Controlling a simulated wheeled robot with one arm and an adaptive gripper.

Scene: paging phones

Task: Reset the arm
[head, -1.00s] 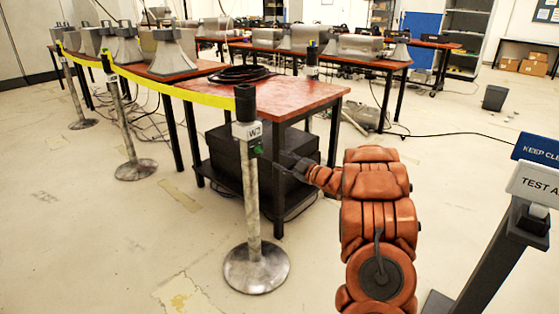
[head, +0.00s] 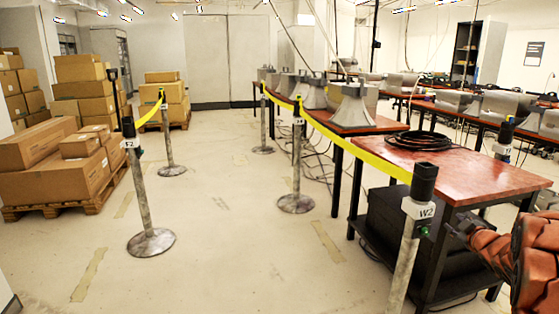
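My gripper (head: 460,228) is a small dark shape at the end of my orange-red padded arm (head: 535,262), at the right edge of the head view. The arm is cut off by the picture's edge. The gripper shows just right of the post marked W2 (head: 408,250), in front of the red-topped table's (head: 495,177) dark lower part. I cannot tell how far it is from either, and its fingers are too small and dark to read. No held object can be made out.
Yellow tape (head: 362,155) runs between posts along tables with grey horn speakers (head: 353,105). Another post (head: 147,215) stands left of the middle. Cartons (head: 58,165) are stacked on pallets at the left. Open floor (head: 235,210) lies between.

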